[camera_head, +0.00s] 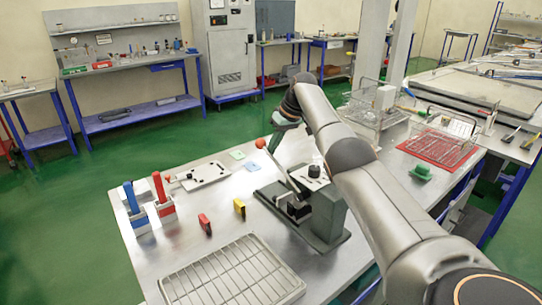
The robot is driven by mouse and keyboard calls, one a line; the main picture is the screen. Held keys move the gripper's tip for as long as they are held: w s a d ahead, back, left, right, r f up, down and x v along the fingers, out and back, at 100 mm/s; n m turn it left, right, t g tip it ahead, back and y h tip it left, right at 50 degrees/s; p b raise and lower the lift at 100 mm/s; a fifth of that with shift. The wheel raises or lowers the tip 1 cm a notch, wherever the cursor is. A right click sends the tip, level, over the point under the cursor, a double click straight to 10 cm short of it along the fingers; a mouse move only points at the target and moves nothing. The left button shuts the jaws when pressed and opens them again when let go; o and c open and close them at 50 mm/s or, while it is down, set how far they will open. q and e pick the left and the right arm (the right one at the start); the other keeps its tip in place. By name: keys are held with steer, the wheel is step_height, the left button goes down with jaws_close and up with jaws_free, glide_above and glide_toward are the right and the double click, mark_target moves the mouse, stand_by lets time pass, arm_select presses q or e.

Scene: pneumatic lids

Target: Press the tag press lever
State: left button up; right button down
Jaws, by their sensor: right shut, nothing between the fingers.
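The tag press (328,212) is a grey-green machine on the steel table, on a dark base plate. Its lever ends in a red ball knob (260,143), raised at the upper left of the press. My right gripper (272,146) is shut and empty, pointing down just right of the red knob. I cannot tell from this view whether it touches the knob. My right arm crosses the right side of the picture and hides part of the table behind the press. My left gripper is not in view.
A wire rack tray (232,272) lies at the front. Blue (131,198) and red (160,190) upright handled tools stand at the left, near small red (204,224) and yellow (239,208) blocks. A red mat (437,150) with a wire basket lies at the right.

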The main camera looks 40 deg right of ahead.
steer(key=w+v, duration=0.1)
steer(key=v, duration=0.5)
steer(key=shift+s+r, duration=0.2)
steer(key=shift+r, duration=0.35)
steer(key=shift+s+d, duration=0.1)
stand_by(0.3)
